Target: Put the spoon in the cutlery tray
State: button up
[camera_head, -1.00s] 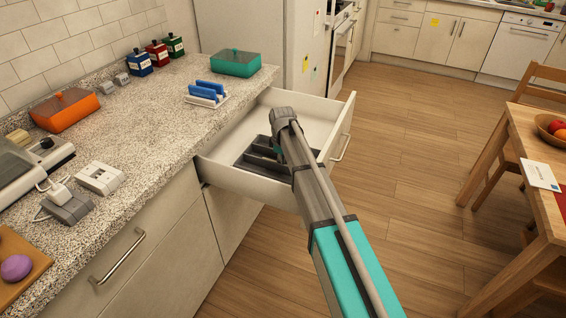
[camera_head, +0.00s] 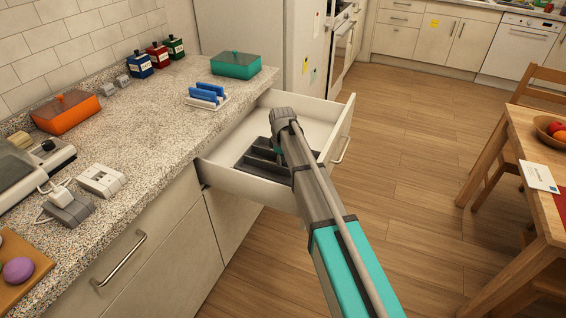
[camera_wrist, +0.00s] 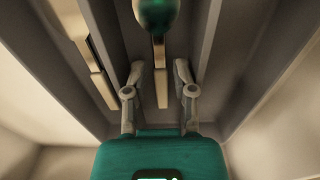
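The dark grey cutlery tray (camera_head: 256,160) lies in the open white drawer, and my arm covers part of it in the head view. In the wrist view, the spoon has a dark green rounded end (camera_wrist: 157,14) and a beige handle (camera_wrist: 161,80). It lies lengthwise within one tray compartment. My gripper (camera_wrist: 160,70) is over that compartment, its fingers spread on either side of the handle with a gap on each side. Whether the spoon rests on the tray floor is hard to tell. My gripper's fingers are hidden in the head view.
Beige-handled cutlery (camera_wrist: 90,60) lies in the compartment to the left. Tray dividers run close beside my fingers. The drawer front (camera_head: 342,135) stands out over the floor. The counter holds a blue sponge rack (camera_head: 207,95), a teal box (camera_head: 236,66) and an orange box (camera_head: 66,112).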

notch_tip(320, 180, up, 11)
jog(key=p, duration=1)
jog(key=shift+p, duration=0.35)
jog(key=shift+d+r, duration=0.1)
jog(key=shift+r, duration=0.1)
